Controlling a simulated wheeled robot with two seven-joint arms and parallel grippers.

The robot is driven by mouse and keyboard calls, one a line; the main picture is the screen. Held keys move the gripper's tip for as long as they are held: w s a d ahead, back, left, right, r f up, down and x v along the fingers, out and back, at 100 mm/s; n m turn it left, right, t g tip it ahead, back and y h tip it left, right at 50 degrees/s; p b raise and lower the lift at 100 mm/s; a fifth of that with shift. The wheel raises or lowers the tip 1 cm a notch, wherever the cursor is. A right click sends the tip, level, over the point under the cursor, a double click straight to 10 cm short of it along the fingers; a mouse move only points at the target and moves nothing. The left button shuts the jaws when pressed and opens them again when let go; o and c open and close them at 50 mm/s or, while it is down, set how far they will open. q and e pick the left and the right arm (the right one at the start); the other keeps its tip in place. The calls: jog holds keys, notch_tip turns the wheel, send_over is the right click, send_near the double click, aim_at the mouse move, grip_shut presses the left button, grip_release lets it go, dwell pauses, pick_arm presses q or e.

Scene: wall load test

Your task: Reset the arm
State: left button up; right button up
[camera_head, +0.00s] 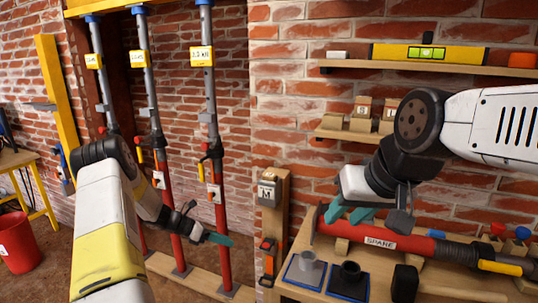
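My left arm reaches in from the lower left. Its gripper (212,237) is in front of the red lower tubes of the props, with one teal finger showing; its opening is hard to see. I cannot tell whether it touches a prop. My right arm comes in from the upper right, bent downward. Its gripper (348,214) is above the bench at the left part of the red SPARE prop (380,240).
Several upright props (201,100) with yellow labels stand under a yellow beam. The bench holds a grey base piece (305,268) and a black one (349,280). Shelves on the brick wall carry a yellow level (430,53) and small blocks (362,107). A red bucket (18,243) stands at left.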

pick_arm(q)
jog(key=s+d+r+m+y, duration=0.1)
jog(key=s+r+m+y, duration=0.1)
jog(key=s+r+m, duration=0.45)
jog(key=s+d+r+m+y, duration=0.1)
jog(key=s+r+m+y, duration=0.15)
jog(key=r, duration=0.75)
jog(key=s+d+r+m+y, duration=0.1)
jog(key=s+d+r+m, duration=0.1)
jog(key=s+r+m, duration=0.5)
jog(key=s+a+r+m+t+y, duration=0.1)
jog(key=s+r+m+y, duration=0.1)
jog(key=s+r+m, duration=0.3)
jog(key=s+a+r+m+t+y, duration=0.1)
jog(key=s+r+m, duration=0.4)
jog(key=s, duration=0.6)
jog(key=shift+s+r+m+t+y, duration=0.2)
jog(key=shift+m+t+y, duration=0.15)
jog(key=shift+t, duration=0.45)
